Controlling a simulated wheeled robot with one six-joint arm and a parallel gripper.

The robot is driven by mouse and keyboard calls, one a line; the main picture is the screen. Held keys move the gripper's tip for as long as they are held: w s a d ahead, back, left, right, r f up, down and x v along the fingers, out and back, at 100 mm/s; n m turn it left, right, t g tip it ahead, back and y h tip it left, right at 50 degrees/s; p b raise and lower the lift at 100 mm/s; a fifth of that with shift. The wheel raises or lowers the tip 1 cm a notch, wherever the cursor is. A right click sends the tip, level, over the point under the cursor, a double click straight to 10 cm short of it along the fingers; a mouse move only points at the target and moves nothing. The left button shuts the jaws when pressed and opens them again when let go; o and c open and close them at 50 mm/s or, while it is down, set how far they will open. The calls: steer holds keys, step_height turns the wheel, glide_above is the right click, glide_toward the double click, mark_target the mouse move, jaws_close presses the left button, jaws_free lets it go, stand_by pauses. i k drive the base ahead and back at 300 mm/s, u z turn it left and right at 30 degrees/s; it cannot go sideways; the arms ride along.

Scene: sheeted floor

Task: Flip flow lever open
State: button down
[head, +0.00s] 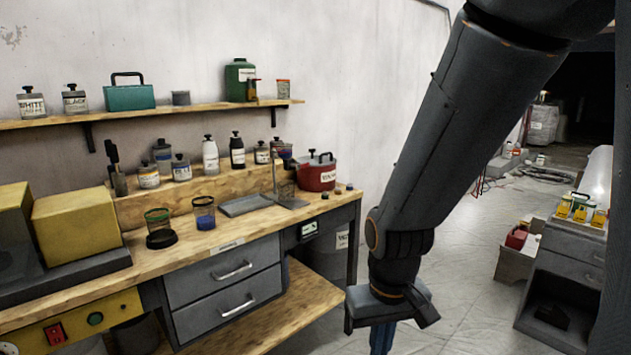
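I cannot make out a flow lever in the head view. My gripper (382,335) hangs at the bottom edge, right of the workbench (185,232), over the floor. Only a blue part shows below my dark wrist, and the frame edge cuts it off. I cannot see whether its fingers are open or hold anything. A red lidded pot (317,176) with a white label and black knobs stands at the bench's right end. A grey metal stand (279,180) and a grey tray (246,205) are beside it.
A yellow machine (75,226) stands at the bench's left end, above a panel with a red switch (55,333) and a green button (95,319). Two clear cups, several labelled bottles and a wall shelf (150,111) are nearby. The floor (468,262) at right is mostly clear.

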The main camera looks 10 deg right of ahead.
mark_target(297, 167)
steer(key=u, duration=0.3)
steer(key=i, duration=1.3)
steer(key=z, duration=0.45)
